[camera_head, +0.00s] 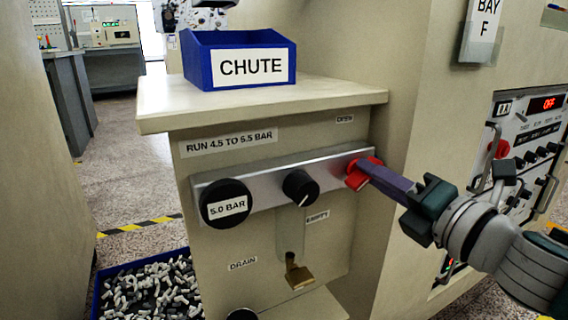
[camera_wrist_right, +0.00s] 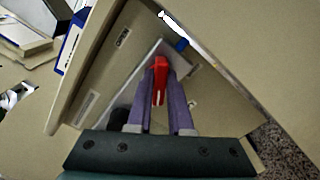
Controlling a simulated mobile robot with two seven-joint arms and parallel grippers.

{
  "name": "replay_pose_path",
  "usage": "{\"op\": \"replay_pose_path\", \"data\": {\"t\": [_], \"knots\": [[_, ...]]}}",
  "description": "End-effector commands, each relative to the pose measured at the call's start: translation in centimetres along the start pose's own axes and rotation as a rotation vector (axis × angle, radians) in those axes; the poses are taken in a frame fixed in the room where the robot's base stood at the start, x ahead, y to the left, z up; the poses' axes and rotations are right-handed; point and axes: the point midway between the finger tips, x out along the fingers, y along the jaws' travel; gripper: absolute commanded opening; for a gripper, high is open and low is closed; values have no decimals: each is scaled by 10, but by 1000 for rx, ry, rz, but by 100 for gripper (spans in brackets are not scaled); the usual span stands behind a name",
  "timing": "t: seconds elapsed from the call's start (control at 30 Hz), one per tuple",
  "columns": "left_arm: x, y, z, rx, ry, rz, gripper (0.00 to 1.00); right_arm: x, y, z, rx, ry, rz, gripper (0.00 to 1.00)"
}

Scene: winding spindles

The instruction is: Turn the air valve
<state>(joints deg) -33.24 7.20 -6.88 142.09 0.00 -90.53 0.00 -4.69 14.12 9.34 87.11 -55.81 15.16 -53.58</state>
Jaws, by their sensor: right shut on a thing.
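The red air valve handle (camera_head: 359,178) sits at the right end of a silver manifold bar (camera_head: 262,172) on the front of a beige cabinet. My right gripper (camera_head: 372,172) reaches it from the right and is shut on it. In the right wrist view the red handle (camera_wrist_right: 160,82) lies between the two purple fingers of my right gripper (camera_wrist_right: 160,95). The fingers hide part of the handle in the head view. A label reading OPEN (camera_head: 345,119) is above the valve. My left gripper is not in view.
A round gauge (camera_head: 226,204) reads 5.0 BAR; a black knob (camera_head: 299,187) sits beside it. A brass drain tap (camera_head: 298,275) hangs below. A blue CHUTE bin (camera_head: 240,62) stands on top. A control panel (camera_head: 524,140) showing OFF is at right.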

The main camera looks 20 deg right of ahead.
Motion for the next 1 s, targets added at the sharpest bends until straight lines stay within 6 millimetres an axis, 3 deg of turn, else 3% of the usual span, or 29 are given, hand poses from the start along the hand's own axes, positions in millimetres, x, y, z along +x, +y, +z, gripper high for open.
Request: {"op": "replay_pose_path", "data": {"t": [0.5, 1.0], "knots": [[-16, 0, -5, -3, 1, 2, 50, 0, -2, 0, 435, 0, -1, 0], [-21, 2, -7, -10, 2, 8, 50, 0, -3, -1, 596, 1, 1, 0]]}}
